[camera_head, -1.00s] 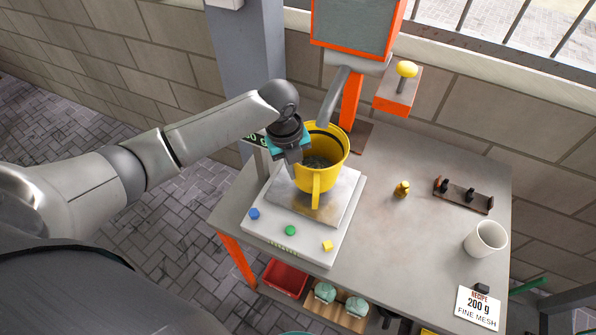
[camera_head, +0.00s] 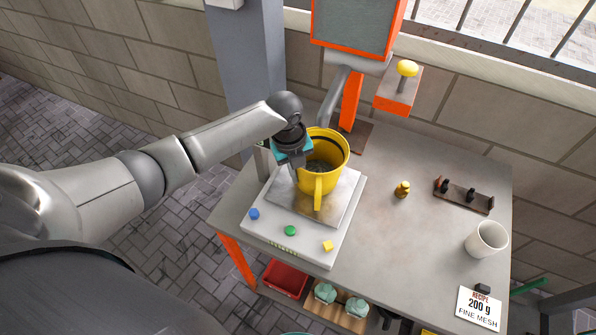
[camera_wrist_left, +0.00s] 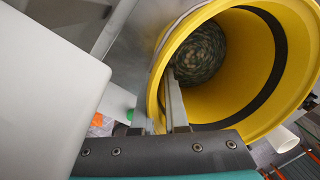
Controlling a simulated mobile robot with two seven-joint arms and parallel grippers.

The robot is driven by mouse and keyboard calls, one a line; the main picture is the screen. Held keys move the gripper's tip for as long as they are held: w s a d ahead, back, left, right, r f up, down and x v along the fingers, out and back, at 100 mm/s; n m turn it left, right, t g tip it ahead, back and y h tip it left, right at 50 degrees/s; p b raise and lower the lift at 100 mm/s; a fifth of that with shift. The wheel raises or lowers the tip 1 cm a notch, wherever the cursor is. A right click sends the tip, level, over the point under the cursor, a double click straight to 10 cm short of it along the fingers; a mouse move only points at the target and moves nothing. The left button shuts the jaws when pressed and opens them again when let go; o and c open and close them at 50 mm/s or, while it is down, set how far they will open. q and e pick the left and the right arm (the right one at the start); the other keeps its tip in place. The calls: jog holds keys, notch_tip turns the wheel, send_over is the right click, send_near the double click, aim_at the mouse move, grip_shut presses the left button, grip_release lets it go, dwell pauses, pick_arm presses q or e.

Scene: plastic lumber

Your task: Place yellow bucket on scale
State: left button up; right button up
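The yellow bucket (camera_head: 329,183) is upright over the metal plate of the white scale (camera_head: 265,236). It appears to rest on the plate, but contact at its base is not clear. My left gripper (camera_head: 296,174) is at the bucket's left rim. In the left wrist view its fingers (camera_wrist_left: 172,108) are close together at the rim of the bucket (camera_wrist_left: 255,50), pinching its wall. My right gripper is not in view.
An orange-framed machine (camera_head: 352,100) with a grey spout stands behind the bucket, and a yellow knob (camera_head: 407,68) is beside it. A small brass weight (camera_head: 402,189), a black-pegged rack (camera_head: 464,195), a white cup (camera_head: 486,240) and a recipe card (camera_head: 478,307) are to the right. The table between is clear.

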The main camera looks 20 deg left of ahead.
pick_arm(q)
jog(key=o, duration=0.4)
jog(key=shift+c, duration=0.2)
notch_tip(320, 180, up, 12)
jog(key=s+a+p, duration=0.1)
jog(key=shift+r, duration=0.15)
